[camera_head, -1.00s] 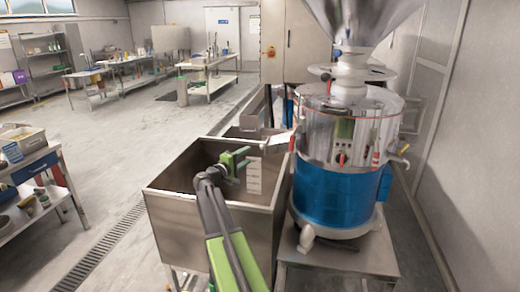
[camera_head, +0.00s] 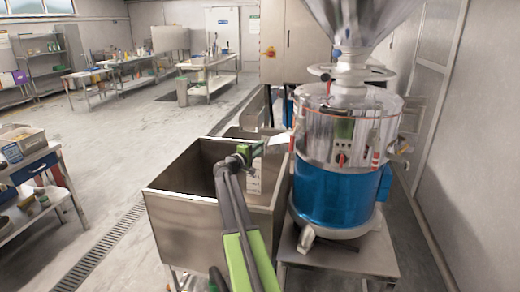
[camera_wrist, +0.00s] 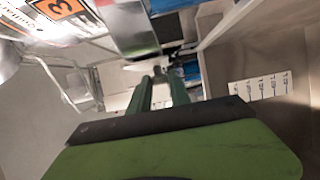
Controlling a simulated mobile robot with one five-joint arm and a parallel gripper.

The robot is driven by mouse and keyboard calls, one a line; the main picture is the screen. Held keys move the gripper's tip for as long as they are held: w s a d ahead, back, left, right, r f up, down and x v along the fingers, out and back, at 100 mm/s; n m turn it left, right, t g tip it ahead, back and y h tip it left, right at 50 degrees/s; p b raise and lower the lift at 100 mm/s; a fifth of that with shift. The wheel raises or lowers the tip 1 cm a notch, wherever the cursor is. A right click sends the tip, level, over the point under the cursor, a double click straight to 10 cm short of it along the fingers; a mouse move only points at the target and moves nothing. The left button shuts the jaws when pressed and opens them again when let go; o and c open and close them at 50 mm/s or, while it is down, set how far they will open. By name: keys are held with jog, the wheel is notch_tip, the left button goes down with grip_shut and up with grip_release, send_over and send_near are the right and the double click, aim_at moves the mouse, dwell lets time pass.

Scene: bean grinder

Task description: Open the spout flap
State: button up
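The spout flap cannot be made out clearly from the spout. My gripper (camera_head: 248,150), green, is just left of the spout's outer end, above the bin; I cannot tell if they touch. In the wrist view, the green fingers (camera_wrist: 156,76) converge near the lower end of a shiny metal chute (camera_wrist: 130,28), probably the spout. Whether they grip anything is unclear.
The open steel bin (camera_head: 180,212) lies under my arm, its rim close to the grinder. A label with printed lines (camera_wrist: 263,87) is on the bin's inner wall. The grinder stands on a metal stand (camera_head: 345,258). Free floor is at left.

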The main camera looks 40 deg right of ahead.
grip_shut()
jog(key=shift+w+m+p, duration=0.1)
jog(key=shift+m+p, duration=0.2)
jog(key=shift+p, duration=0.05)
jog(key=shift+a+r, duration=0.1)
notch_tip(320, 180, up, 6)
jog(key=m+t+y+p, duration=0.4)
jog(key=m+y+p, duration=0.2)
jog(key=m+p, duration=0.6)
jog(key=shift+w+p, duration=0.15)
jog(key=shift+p, duration=1.1)
